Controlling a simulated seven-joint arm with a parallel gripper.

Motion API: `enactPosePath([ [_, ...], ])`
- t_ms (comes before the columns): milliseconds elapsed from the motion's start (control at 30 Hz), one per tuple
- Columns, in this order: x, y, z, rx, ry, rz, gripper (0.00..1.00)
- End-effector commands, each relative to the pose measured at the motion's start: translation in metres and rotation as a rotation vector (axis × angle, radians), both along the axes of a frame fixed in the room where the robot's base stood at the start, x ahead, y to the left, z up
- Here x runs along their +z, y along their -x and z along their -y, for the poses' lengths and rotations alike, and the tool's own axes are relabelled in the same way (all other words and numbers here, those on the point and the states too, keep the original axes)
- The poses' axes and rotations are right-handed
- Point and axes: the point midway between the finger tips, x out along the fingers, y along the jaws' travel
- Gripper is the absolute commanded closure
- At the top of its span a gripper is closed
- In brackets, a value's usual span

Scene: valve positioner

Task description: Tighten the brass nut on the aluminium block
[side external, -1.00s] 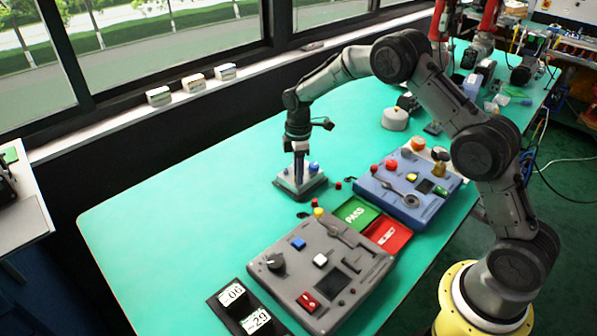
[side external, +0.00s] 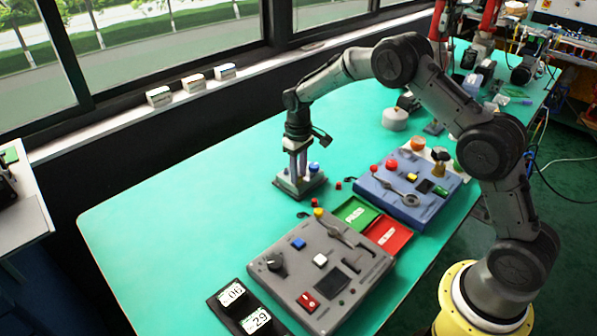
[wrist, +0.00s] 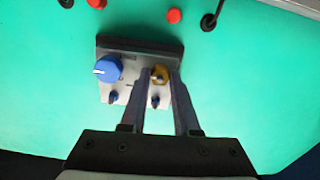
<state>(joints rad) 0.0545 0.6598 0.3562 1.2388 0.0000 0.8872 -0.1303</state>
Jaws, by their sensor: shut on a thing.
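The aluminium block (side external: 318,184) stands on the green table by the far edge; it also shows in the wrist view (wrist: 130,84). The brass nut (wrist: 160,74) sits at the block's right in the wrist view. My gripper (wrist: 160,72) points down over the block, its two fingers on either side of the nut and shut on it. The fingers partly cover the nut. In the side external view my gripper (side external: 299,172) hides the nut. A big blue knob (wrist: 108,70) with a white mark is left of the nut, and two small blue parts sit below.
A blue panel (side external: 372,188) and a grey panel (side external: 275,283) with controls stand nearby. Green (side external: 353,212) and red (side external: 389,232) trays lie between them. Small red pieces (wrist: 174,15) lie close to the block. The table left of the block is clear.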

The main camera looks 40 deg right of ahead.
Motion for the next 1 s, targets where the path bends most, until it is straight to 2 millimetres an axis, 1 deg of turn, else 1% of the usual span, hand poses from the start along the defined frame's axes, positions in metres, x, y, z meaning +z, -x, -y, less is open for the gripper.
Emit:
enactPosePath([
  [200,0.0016,-0.0002,0.0001,-0.200,0.000,0.001,1.00],
  [500,0.0020,-0.0003,0.0001,-0.431,0.000,0.001,1.00],
  [700,0.0021,-0.0004,0.0001,-0.528,0.000,0.002,1.00],
  [1000,0.0021,-0.0004,0.0001,-0.588,0.000,0.002,1.00],
])
